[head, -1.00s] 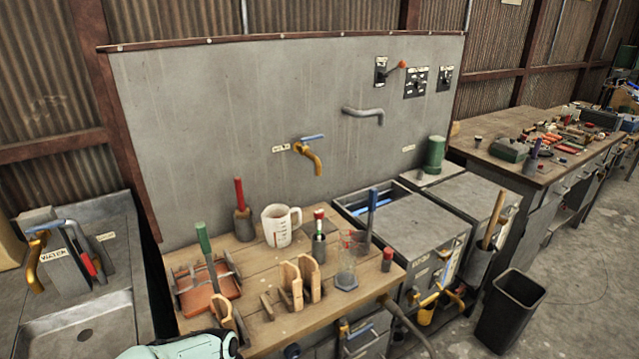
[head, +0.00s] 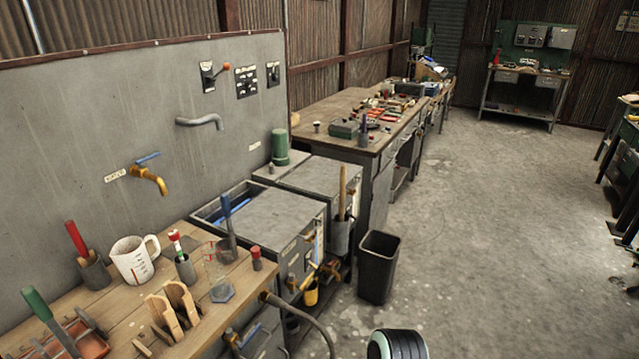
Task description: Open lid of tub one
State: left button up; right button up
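Two grey metal tubs stand right of the wooden bench. The nearer tub (head: 312,262) has a flat grey lid (head: 275,220) over most of its top. An open strip with something blue inside shows along its left side. The farther tub (head: 352,205) also has a flat grey top (head: 325,178), and a green cylinder (head: 279,148) stands at its back left. Labels on the tubs are too small to read, so I cannot tell which is tub one. Neither gripper is in view; only a dark and pale rounded part of mine shows at the bottom edge.
The wooden bench (head: 110,318) carries a white jug (head: 132,262), a beaker (head: 220,282) and wooden holders (head: 180,300). A black bin (head: 378,268) stands on the floor right of the tubs. A hose hangs off the bench's right end. Open floor (head: 480,230) lies to the right.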

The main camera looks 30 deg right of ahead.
aim_at(317, 174)
jog(key=i+l, duration=0.15)
jog(key=l, duration=0.2)
jog(key=i+l, duration=0.2)
jog(key=l, duration=0.15)
jog(key=i+l+u, duration=0.1)
jog(key=l, duration=0.25)
jog(key=i+l, duration=0.2)
jog(key=l, duration=0.2)
jog(key=i+l, duration=0.15)
jog(key=l, duration=0.2)
jog(key=i+l+u, duration=0.1)
jog(key=l, duration=0.25)
jog(key=i+l, duration=0.2)
jog(key=l, duration=0.2)
jog(key=i+l+u, duration=0.1)
jog(key=l, duration=0.25)
